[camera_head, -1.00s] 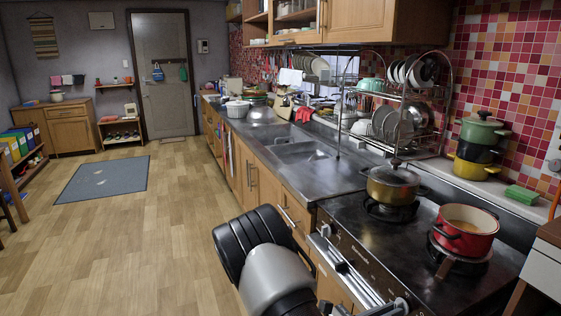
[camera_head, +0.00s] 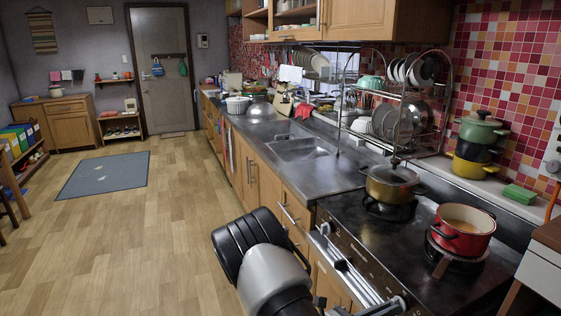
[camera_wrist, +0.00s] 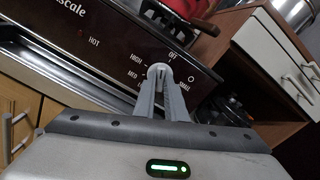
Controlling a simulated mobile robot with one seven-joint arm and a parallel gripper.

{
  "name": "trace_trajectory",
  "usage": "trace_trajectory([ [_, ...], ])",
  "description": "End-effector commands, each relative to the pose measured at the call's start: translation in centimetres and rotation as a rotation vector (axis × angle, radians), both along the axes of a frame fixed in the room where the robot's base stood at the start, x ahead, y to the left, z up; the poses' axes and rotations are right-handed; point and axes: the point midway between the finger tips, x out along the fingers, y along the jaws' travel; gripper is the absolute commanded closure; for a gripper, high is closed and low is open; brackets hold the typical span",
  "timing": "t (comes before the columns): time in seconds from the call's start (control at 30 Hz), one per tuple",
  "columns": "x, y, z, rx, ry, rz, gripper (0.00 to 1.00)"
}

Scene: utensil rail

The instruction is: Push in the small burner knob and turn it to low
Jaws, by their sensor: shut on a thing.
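In the wrist view my gripper (camera_wrist: 161,78) reaches the dark stove front panel (camera_wrist: 100,38), its two grey fingers closed around the small burner knob (camera_wrist: 158,68). The fingers hide much of the knob, so its exact angle and whether it is pushed in cannot be told. White markings around it include OFF above, HIGH and MED to the left.
A red pot (camera_head: 464,240) stands on the right burner and a lidded gold pot (camera_head: 391,190) on the back left burner. The steel counter (camera_head: 270,150) and sink run to the back.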

Motion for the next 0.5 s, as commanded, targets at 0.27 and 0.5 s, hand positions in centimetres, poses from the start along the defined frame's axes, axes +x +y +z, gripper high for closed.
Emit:
trace_trajectory([
  [0.27, 0.05, -0.03, 0.18, -0.012, 0.023, 0.001, 1.00],
  [0.5, 0.02, -0.06, 0.23, -0.068, 0.161, 0.000, 1.00],
])
